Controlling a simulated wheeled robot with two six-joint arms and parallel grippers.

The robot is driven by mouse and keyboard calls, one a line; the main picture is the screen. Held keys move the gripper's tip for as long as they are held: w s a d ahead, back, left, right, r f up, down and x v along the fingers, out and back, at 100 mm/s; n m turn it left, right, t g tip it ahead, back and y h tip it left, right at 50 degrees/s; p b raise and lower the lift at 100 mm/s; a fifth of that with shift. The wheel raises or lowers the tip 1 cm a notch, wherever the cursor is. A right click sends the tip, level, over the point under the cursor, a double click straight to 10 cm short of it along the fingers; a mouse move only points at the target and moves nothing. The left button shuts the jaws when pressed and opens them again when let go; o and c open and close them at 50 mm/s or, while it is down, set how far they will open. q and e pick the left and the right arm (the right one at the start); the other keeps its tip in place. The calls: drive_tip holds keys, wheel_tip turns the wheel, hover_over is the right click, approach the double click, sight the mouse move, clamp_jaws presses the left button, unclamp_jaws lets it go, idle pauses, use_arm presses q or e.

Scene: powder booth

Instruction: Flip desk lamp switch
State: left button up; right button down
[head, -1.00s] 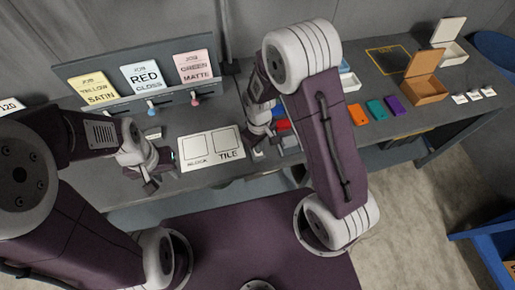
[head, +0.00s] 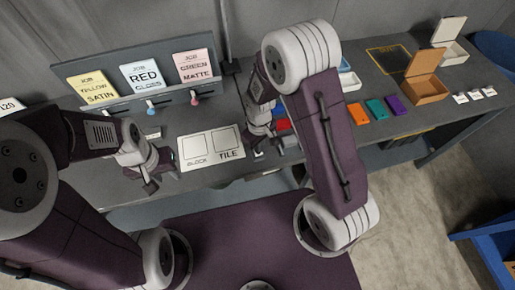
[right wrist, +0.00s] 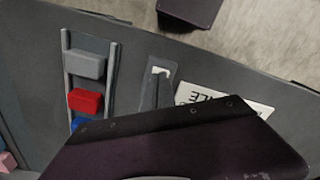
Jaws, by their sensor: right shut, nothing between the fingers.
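A dark upright pole (head: 225,40), perhaps the desk lamp's stem, rises behind the bench; its top is out of the picture. A small pale piece (head: 258,154) lies by my right gripper (head: 268,140) at the bench's front. In the right wrist view a grey plate with a white piece (right wrist: 161,71) shows beyond my dark gripper body; it may be the switch, but I cannot tell its position or whether I touch it. My right gripper is shut and empty, pointing down. My left gripper (head: 150,183) hangs at the bench's front left, its jaws unclear.
Job cards (head: 142,76) stand on a rack behind. Red (right wrist: 85,101) and grey (right wrist: 84,64) blocks sit in a rail beside the plate. An open brown box (head: 427,91) stands at right.

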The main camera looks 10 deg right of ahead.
drive_tip(key=shift+f+b, duration=0.4)
drive_tip(key=shift+f, duration=0.15)
drive_tip(key=shift+r, duration=0.1)
wheel_tip(320, 180, up, 7)
drive_tip(key=p, duration=0.6)
drive_tip(key=shift+p, duration=0.35)
